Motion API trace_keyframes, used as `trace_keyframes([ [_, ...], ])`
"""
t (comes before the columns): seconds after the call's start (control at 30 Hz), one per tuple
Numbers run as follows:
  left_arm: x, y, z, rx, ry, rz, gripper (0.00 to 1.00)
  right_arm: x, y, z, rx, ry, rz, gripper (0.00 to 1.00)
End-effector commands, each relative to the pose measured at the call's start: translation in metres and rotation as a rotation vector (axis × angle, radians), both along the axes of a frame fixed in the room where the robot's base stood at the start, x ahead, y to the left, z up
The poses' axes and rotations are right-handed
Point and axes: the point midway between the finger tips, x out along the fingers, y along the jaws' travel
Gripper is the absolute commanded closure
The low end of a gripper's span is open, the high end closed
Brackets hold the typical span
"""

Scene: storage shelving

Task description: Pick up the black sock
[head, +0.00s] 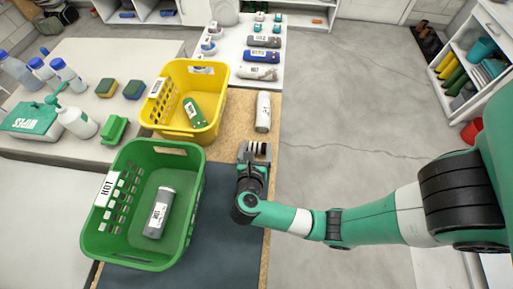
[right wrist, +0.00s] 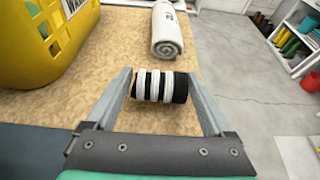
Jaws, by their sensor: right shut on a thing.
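The black sock (right wrist: 180,88) is a short black roll with white stripes, seen between the two fingers of my right gripper (right wrist: 159,82) in the right wrist view. The fingers press on its two ends. In the head view the sock (head: 259,149) shows at the tip of my right gripper (head: 254,152), over the tan board right of the baskets. I cannot tell whether it is clear of the board. My left gripper is not in view.
A green basket (head: 190,222) with a grey labelled roll (head: 159,212) stands at left. A yellow basket (head: 222,80) holds a green roll (head: 194,113). A white rolled towel (head: 263,111) lies just beyond the sock. Bottles and wipes crowd the left counter. Open floor lies right.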

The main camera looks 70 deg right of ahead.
Motion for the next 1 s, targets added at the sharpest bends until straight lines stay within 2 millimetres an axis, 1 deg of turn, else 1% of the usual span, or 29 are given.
trace_keyframes([
  [0.03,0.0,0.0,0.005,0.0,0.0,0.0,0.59,0.0,0.0,0.011,0.0,-0.005,-0.001,0.66],
  [0.1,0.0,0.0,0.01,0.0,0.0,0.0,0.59,-0.001,0.001,0.024,0.0,-0.006,0.001,0.66],
  [0.17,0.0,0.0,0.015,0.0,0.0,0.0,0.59,-0.011,0.008,0.037,-0.001,-0.006,0.004,0.66],
  [0.33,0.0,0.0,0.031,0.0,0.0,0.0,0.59,-0.044,0.029,0.085,0.003,-0.007,0.007,0.66],
  [0.37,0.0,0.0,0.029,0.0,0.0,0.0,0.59,-0.053,0.034,0.086,0.001,-0.004,0.009,0.66],
  [0.4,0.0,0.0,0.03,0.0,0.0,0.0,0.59,-0.065,0.041,0.09,0.002,-0.001,0.01,0.66],
  [0.47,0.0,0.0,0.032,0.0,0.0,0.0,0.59,-0.081,0.051,0.098,0.002,-0.003,0.011,0.66],
  [0.5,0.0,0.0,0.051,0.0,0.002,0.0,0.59,-0.086,0.054,0.112,0.0,0.005,0.007,0.66],
  [0.6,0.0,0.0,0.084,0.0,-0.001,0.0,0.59,-0.096,0.06,0.12,-0.003,0.009,0.006,0.66],
  [0.67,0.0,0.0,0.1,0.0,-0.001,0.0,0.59,-0.104,0.062,0.123,-0.005,0.008,0.006,0.66],
  [0.7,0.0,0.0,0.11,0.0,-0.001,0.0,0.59,-0.103,0.065,0.124,-0.004,0.007,0.005,0.66],
  [0.8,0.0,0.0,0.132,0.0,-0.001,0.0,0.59,-0.107,0.069,0.125,-0.002,0.006,0.008,0.66],
  [0.9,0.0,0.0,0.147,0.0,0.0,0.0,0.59,-0.112,0.072,0.124,-0.001,0.004,0.006,0.66],
  [1.0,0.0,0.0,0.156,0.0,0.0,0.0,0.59,-0.116,0.073,0.121,-0.002,0.002,0.004,0.66],
])
